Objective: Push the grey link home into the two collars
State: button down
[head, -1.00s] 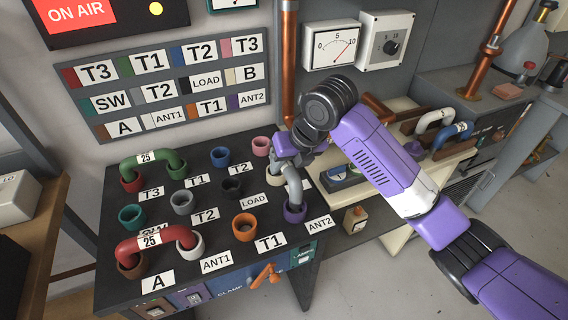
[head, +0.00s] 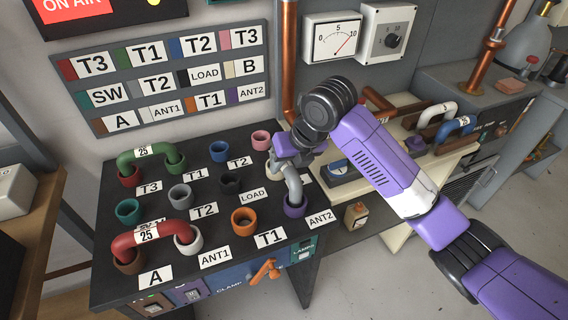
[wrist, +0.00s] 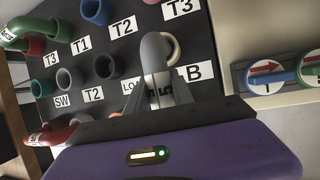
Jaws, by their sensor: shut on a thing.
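The grey link (head: 292,181) is a bent pipe over the cream collar (head: 271,171) and the purple collar (head: 294,208) at the right edge of the black panel (head: 150,195). Its near end meets the purple collar's mouth; its far end is at the cream collar, mostly hidden by my gripper. How deep either end sits I cannot tell. My gripper (head: 289,163) is shut on the link from above. In the wrist view the link (wrist: 155,48) stands between my fingers (wrist: 155,95), with the cream collar (wrist: 173,47) behind it. The purple collar is hidden there.
A green link (head: 150,155) and a red link (head: 150,233) bridge other collars. Empty collars, including an orange one (head: 244,220), stand left of my gripper. An orange clamp lever (head: 264,270) is on the front.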

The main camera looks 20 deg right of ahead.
jog(key=shift+f+b, duration=0.35)
jog(key=shift+f, duration=0.2)
jog(key=c, duration=1)
grip_release()
jog(key=v, duration=0.8)
jog(key=shift+f, duration=0.1)
